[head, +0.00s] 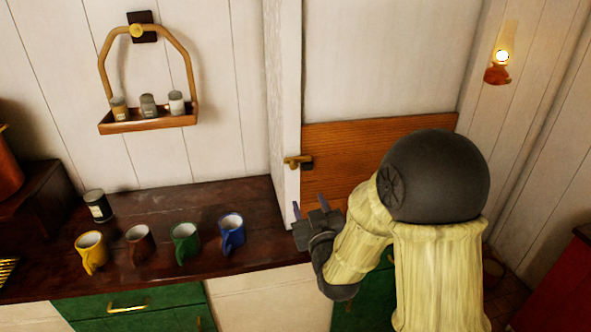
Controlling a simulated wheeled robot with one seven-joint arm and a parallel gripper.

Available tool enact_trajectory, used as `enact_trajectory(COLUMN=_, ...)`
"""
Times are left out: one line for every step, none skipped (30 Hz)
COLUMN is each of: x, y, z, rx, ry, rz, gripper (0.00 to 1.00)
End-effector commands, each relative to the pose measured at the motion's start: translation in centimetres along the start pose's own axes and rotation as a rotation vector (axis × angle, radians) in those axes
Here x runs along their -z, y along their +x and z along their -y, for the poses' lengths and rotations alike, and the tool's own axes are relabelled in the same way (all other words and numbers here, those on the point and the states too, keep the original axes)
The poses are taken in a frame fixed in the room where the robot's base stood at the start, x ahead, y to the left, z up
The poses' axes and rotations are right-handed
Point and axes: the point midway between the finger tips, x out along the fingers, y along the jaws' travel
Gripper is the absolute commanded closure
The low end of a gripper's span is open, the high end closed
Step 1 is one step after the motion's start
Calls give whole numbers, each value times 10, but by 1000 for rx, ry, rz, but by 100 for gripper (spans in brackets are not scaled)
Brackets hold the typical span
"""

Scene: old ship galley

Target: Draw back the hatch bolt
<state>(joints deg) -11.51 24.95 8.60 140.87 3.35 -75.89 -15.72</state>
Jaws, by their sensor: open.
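The brass hatch bolt (292,160) sits at the left edge of a brown wooden hatch panel (350,143), across the white post (289,110). A dark fitting is at its right end. My gripper (310,207) is open and empty, below the bolt and slightly to its right, with its two fingers pointing up. It appears apart from the bolt. My arm covers the lower right of the hatch panel.
A yellow mug (91,254), brown mug (138,243), green mug (184,242) and blue mug (231,235) stand on the dark counter (165,208), left of my gripper. A hanging rack (148,125) holds small jars. A lit lamp (500,62) hangs at right.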

Motion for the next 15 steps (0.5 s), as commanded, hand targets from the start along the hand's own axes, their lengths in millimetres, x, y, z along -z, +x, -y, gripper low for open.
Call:
enact_trajectory(x=2, y=8, z=-1, rx=0, ry=0, rz=1, gripper=53)
enact_trajectory(x=2, y=12, z=-1, rx=-1, ry=0, rz=1, gripper=53)
enact_trajectory(x=2, y=19, z=-1, rx=0, ry=0, rz=2, gripper=53)
enact_trajectory(x=2, y=24, z=-1, rx=-1, ry=0, rz=2, gripper=53)
enact_trajectory(x=2, y=29, z=-1, rx=-1, ry=0, rz=2, gripper=53)
enact_trajectory(x=2, y=36, z=-1, rx=-1, ry=0, rz=1, gripper=53)
enact_trajectory(x=2, y=41, z=-1, rx=-1, ry=0, rz=2, gripper=53)
enact_trajectory(x=2, y=46, z=-1, rx=-1, ry=0, rz=2, gripper=53)
enact_trajectory(x=2, y=52, z=-1, rx=-1, ry=0, rz=2, gripper=53)
enact_trajectory(x=2, y=57, z=-1, rx=-1, ry=0, rz=2, gripper=53)
enact_trajectory(x=2, y=62, z=-1, rx=-1, ry=0, rz=2, gripper=53)
enact_trajectory(x=2, y=69, z=-1, rx=-1, ry=0, rz=2, gripper=53)
enact_trajectory(x=2, y=74, z=-1, rx=-1, ry=0, rz=2, gripper=53)
enact_trajectory(x=2, y=78, z=-1, rx=0, ry=0, rz=3, gripper=53)
enact_trajectory(x=2, y=85, z=-1, rx=-1, ry=0, rz=1, gripper=53)
